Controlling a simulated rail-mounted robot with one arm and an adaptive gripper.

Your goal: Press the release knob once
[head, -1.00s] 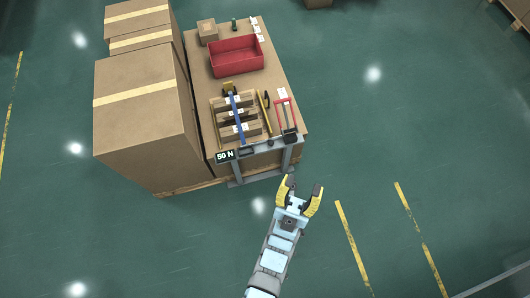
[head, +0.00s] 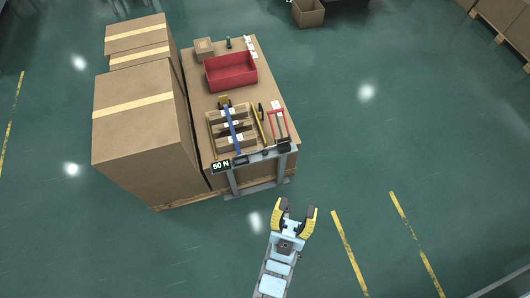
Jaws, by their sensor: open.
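I cannot make out a release knob for certain at this size. A grey metal stand (head: 231,183) with a black "50 N" sign (head: 221,166) is at the near edge of the wooden worktop (head: 275,75). Small dark blocks (head: 284,147) sit on its top bar. Behind it are a blue bar (head: 233,128), a yellow bar (head: 259,127) and a red frame (head: 278,124). My gripper (head: 297,210), with yellow and black fingers, is open and empty. It is in front of the stand, to the lower right, apart from it.
Large cardboard boxes (head: 145,135) stand along the worktop's left side. A red bin (head: 231,74) and a small carton (head: 204,47) are farther back on the worktop. Green floor (head: 400,140) is clear to the right, with yellow dashed lines (head: 349,250).

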